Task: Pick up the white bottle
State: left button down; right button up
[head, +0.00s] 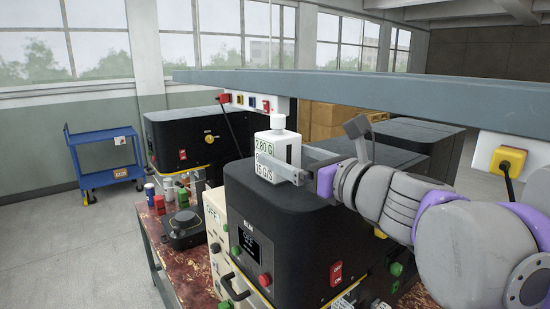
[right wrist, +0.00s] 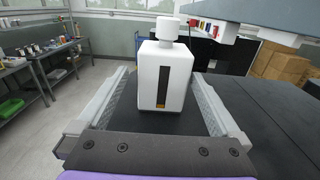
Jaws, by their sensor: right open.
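The white bottle (head: 279,152) stands upright on top of a black seamer (head: 290,205). It has a white cap, and printed labels and a dark vertical strip show on its sides. My right gripper (head: 283,166) is open, reaching in from the right. In the right wrist view the bottle (right wrist: 162,77) stands between the two open fingers, with a visible gap on each side. The far finger is mostly hidden in the head view. My left gripper is not in view.
A grey overhead beam (head: 350,88) with switches and an emergency-stop box (head: 508,161) runs above and behind the bottle. Another black machine (head: 190,137) stands at the left. A blue cart (head: 103,158) is by the wall. Cardboard boxes (right wrist: 283,65) are stacked behind.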

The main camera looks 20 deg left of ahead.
aim_at(268, 146)
jog(key=p+x, duration=0.1)
jog(key=x, duration=0.6)
jog(key=shift+w+a, duration=0.15)
jog(key=shift+w, duration=0.3)
jog(key=shift+s, duration=0.15)
jog(key=shift+c, duration=0.4)
jog(key=c, duration=1.3)
